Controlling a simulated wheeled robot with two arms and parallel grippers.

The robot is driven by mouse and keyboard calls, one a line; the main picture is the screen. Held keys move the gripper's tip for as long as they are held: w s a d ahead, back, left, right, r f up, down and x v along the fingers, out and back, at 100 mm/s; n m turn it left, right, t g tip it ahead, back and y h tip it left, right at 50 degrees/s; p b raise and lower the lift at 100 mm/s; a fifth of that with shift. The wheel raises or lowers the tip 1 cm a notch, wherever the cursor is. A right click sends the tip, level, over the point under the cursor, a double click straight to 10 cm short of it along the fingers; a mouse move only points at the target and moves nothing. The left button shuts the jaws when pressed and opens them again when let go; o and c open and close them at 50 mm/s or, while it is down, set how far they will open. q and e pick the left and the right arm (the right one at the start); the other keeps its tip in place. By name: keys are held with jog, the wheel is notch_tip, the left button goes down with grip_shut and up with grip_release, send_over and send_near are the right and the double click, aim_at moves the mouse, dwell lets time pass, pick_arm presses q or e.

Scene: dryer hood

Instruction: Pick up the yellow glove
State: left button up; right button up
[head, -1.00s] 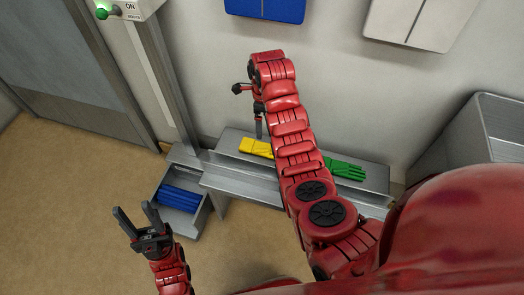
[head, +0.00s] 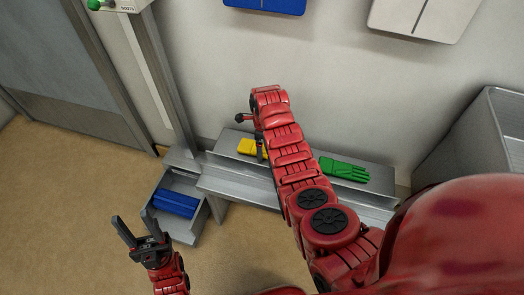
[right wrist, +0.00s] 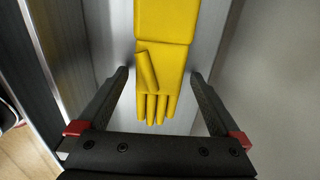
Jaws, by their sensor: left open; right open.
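The yellow glove (head: 247,146) lies on the grey metal shelf (head: 228,146) by the wall, partly hidden by my right arm in the head view. In the right wrist view the yellow glove (right wrist: 160,72) lies with its fingers towards me, between the lines of the two fingers. My right gripper (right wrist: 160,82) is open, with one finger on each side of the glove and nothing held. In the head view my right gripper (head: 260,148) is seen edge-on at the glove. My left gripper (head: 122,230) is open and empty above the floor at the lower left.
A green glove (head: 344,169) lies on the same shelf, right of my right arm. An open drawer with a blue item (head: 176,202) stands at the shelf's left end. A grey metal bin (head: 470,140) stands at the right. A post rises left of the shelf.

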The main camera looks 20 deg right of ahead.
jog(key=c, duration=1.2)
jog(key=shift+r, duration=0.15)
